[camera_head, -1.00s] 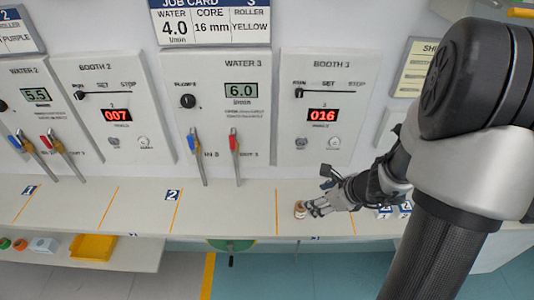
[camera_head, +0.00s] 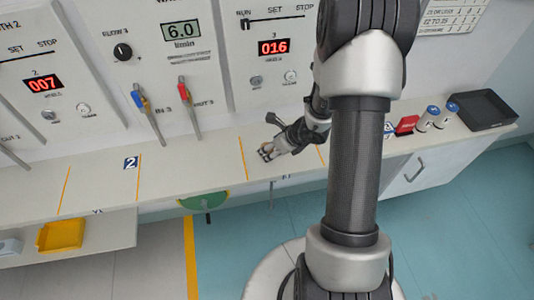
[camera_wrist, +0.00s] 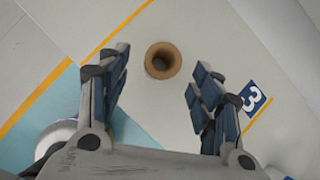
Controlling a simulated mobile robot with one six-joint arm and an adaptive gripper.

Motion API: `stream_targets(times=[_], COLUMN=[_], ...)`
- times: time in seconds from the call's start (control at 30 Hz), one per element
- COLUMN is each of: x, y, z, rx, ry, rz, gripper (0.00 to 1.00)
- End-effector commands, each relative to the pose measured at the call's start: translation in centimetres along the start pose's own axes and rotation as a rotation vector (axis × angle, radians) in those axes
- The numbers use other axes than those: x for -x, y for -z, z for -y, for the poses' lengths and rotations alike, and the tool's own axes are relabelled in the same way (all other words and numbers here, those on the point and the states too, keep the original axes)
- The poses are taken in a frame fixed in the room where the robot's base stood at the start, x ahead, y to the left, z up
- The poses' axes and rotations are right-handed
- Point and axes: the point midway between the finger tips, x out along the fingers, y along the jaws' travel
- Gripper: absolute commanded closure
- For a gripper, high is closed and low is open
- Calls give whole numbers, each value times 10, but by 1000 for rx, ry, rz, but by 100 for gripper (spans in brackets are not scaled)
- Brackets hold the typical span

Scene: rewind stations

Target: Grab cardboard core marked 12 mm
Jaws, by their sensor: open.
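A brown cardboard core (camera_wrist: 163,49) stands upright on the pale bench, its round hole facing up at my wrist camera. No size marking can be read on it. My gripper (camera_wrist: 161,70) is open and empty above the bench. The core shows between and slightly ahead of its two fingertips, with a gap on both sides. In the head view my gripper (camera_head: 266,153) is low over the bench, just right of an orange line, and mostly hides the core.
A sign marked 3 (camera_wrist: 251,98) lies right of the fingers. Panels with levers (camera_head: 190,105) stand behind the bench. A red object (camera_head: 406,124), blue-and-white cylinders (camera_head: 445,115) and a black tray (camera_head: 484,110) are at right. A yellow tray (camera_head: 61,236) sits on a lower shelf.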

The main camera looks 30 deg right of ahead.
Motion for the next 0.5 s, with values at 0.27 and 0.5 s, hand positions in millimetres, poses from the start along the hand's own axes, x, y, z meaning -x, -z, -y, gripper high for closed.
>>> stream_targets(times=[0.27,0.5], x=[-37,-51], y=[0,-2], z=[2,2], rx=[1,1], ry=[-2,0], rz=[-2,0], gripper=[41,41])
